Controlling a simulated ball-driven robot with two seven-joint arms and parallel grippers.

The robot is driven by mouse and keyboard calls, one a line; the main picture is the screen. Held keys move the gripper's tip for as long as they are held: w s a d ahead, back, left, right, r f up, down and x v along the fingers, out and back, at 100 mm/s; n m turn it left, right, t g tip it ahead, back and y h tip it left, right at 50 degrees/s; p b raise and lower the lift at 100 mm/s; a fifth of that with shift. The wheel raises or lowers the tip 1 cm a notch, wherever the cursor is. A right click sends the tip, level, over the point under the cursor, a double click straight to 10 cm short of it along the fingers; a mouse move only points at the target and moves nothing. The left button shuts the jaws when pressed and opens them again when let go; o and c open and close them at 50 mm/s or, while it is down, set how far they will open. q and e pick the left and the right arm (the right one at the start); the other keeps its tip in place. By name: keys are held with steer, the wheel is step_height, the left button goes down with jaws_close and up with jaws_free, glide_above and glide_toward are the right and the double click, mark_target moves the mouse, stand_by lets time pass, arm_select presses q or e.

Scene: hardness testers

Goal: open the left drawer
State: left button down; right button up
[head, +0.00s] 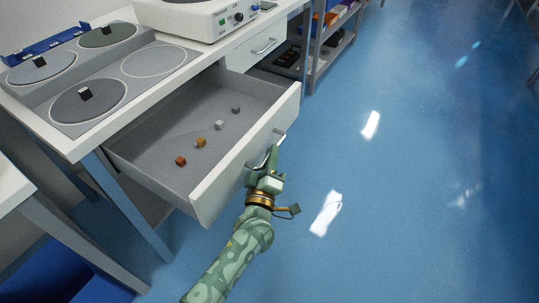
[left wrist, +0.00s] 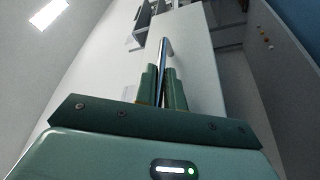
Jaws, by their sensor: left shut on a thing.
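The left drawer (head: 222,178) stands pulled out from under the workbench, with its grey inside in view. Several small cubes lie in it, among them a red-brown one (head: 181,161), a yellow one (head: 201,142) and grey ones (head: 219,125). My left gripper (head: 268,163) is at the drawer's front, shut on its metal handle (head: 280,136). In the left wrist view the handle (left wrist: 163,48) runs between the two green fingers (left wrist: 163,85). My right gripper is not in view.
The worktop (head: 75,147) above carries round grey discs with small black blocks (head: 86,94) and a white device with knobs (head: 205,22). A second drawer (head: 256,50), closed, is farther right. A shelf rack (head: 322,45) stands beyond. The blue floor (head: 400,180) at right is clear.

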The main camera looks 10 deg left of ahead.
arm_select(q)
steer(key=shift+f, duration=0.1)
steer(key=c, duration=1.5)
jaws_free()
steer(key=shift+s, duration=0.15)
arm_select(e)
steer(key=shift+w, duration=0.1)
